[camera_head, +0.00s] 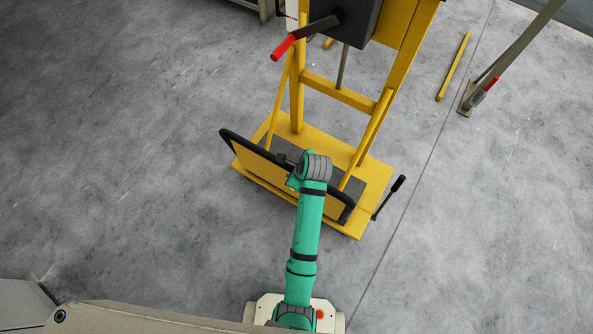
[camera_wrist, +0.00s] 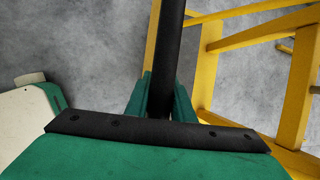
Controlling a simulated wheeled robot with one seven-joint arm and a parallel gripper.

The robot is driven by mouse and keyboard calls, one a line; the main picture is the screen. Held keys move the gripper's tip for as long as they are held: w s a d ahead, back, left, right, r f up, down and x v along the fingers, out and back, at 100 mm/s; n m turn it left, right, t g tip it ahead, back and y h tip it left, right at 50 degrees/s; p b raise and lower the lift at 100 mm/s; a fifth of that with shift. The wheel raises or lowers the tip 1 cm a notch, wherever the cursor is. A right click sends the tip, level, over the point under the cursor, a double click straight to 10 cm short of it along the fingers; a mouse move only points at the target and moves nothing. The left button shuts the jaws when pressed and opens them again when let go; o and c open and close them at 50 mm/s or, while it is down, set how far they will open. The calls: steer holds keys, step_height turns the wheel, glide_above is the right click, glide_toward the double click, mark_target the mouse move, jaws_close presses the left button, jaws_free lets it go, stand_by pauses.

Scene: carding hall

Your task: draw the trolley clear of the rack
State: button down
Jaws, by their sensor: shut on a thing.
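The yellow trolley (camera_head: 247,170) stands on the floor in the head view, with an upright yellow frame rising from its base. A black handle bar (camera_head: 239,137) runs slantwise across its near side. My gripper (camera_head: 288,161) is on this bar near its middle; my arm hides part of the bar and the fingers. In the wrist view, the bar (camera_wrist: 172,40) passes between the green fingers of my gripper (camera_wrist: 160,95), which is shut on it. I cannot clearly make out the rack.
A dark box (camera_head: 345,22) and a red-tipped lever (camera_head: 283,47) are on the upper frame. A black lever (camera_head: 389,197) sticks out at the base's right. A beige leg (camera_head: 505,58) with a red-tipped part stands at upper right. Floor to the left is clear.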

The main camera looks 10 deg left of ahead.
steer(key=shift+s+a+f, duration=0.35)
steer(key=shift+s+a, duration=0.05)
steer(key=shift+s, duration=0.25)
steer(key=shift+d, duration=0.1)
steer(key=c, duration=1.5)
jaws_free()
steer(key=shift+o, duration=0.2)
steer(key=shift+r, duration=0.1)
steer(key=shift+w+d+r, duration=0.1)
steer(key=shift+w+d, duration=0.05)
steer(key=shift+r, duration=0.1)
steer(key=v, duration=1)
steer(key=shift+r, duration=0.25)
